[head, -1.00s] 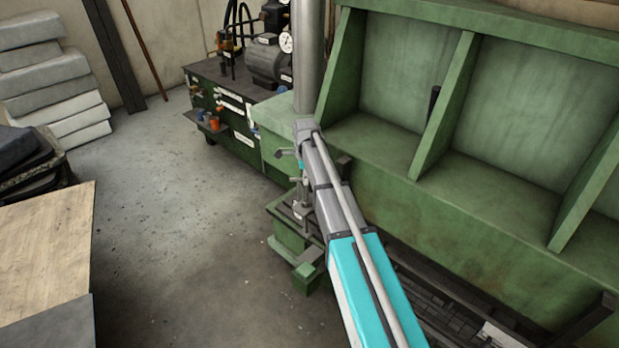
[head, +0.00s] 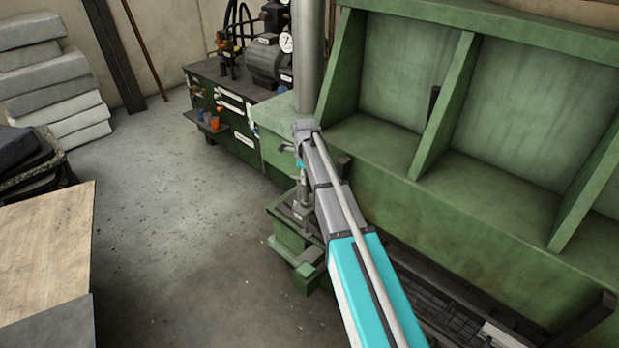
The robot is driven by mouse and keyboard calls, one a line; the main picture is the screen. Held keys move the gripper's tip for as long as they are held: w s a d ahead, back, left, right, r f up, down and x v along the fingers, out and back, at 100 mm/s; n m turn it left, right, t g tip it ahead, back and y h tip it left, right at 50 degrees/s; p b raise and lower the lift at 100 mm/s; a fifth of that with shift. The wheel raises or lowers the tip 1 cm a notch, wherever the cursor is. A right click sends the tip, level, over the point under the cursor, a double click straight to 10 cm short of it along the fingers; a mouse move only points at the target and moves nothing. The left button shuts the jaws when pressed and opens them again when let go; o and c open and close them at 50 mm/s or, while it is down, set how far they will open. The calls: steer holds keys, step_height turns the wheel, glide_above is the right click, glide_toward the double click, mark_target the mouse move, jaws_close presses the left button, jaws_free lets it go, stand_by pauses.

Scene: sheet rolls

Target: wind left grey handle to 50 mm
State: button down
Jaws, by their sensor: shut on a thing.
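My arm reaches from the lower right to the left end of the green machine (head: 470,225). Its wrist bends down there, and my gripper (head: 300,165) shows only as a small, partly hidden part with a teal patch. It is shut at the top of a grey upright spindle (head: 304,197), where the left grey handle is. The arm covers most of the handle, so its angle is hard to tell. The spindle stands upright on a green bracket (head: 284,232) low on the machine's left side. No readable millimetre scale shows.
A green hydraulic unit (head: 222,112) with a motor and gauge stands behind. A thick grey column (head: 309,60) rises beside my wrist. A wooden board (head: 45,245) and stacked grey slabs (head: 50,85) are at left. The concrete floor (head: 170,200) between is clear.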

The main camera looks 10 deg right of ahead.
steer(key=shift+w+m, duration=0.15)
steer(key=shift+m, duration=2.05)
steer(key=shift+c, duration=1)
jaws_free()
step_height(320, 180, up, 10)
steer(key=p, duration=1)
steer(key=shift+s+f, duration=0.1)
steer(key=shift+s, duration=0.1)
